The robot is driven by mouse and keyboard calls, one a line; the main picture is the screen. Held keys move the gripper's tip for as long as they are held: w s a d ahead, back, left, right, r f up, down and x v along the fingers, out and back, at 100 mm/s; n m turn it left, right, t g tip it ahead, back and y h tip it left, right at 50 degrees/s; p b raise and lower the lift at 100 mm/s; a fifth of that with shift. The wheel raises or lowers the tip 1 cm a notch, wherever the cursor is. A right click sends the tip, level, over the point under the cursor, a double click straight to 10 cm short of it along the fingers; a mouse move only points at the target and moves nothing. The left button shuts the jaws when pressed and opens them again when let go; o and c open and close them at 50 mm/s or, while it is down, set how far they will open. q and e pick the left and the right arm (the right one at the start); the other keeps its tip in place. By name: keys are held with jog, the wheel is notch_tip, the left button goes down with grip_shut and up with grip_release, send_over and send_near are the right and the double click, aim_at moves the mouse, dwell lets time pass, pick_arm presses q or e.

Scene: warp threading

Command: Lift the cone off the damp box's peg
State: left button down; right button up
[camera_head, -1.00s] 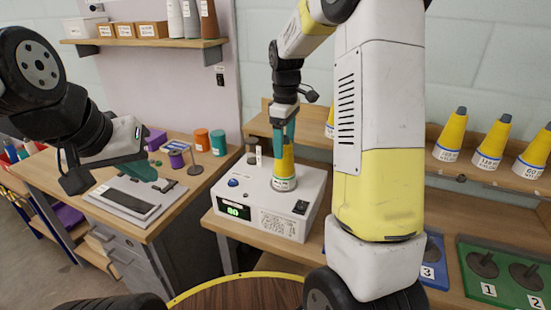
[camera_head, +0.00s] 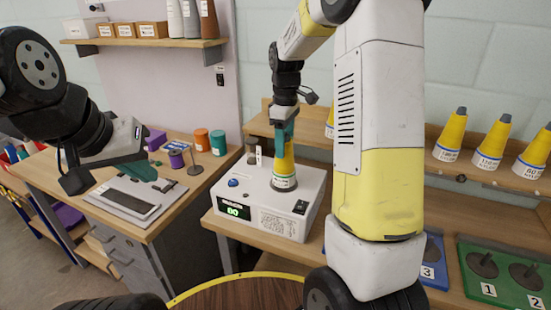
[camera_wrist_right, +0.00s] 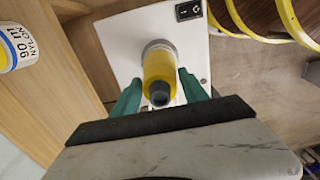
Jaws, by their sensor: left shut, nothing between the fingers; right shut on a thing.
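A yellow cone (camera_head: 284,170) with a white label band stands upright over the white damp box (camera_head: 265,198). In the right wrist view the cone (camera_wrist_right: 159,72) points its dark tip at the camera. My right gripper (camera_head: 284,137) comes from above, its green fingers shut on the cone's upper part. In the head view the dark round base (camera_head: 284,187) shows below the label band. Whether the cone is clear of the peg I cannot tell, as the peg is hidden. My left gripper (camera_head: 143,172) is shut and empty over the left bench.
Several yellow cones (camera_head: 452,135) stand on the shelf at right. A green board (camera_head: 505,270) with numbered pegs is at lower right. The left bench holds a grey scale-like plate (camera_head: 130,198), purple spools and small pots (camera_head: 218,142). A round brown surface (camera_head: 235,293) is at the bottom.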

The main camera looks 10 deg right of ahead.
notch_tip(320, 180, up, 7)
jog(key=shift+r, duration=0.15)
dwell(0.7)
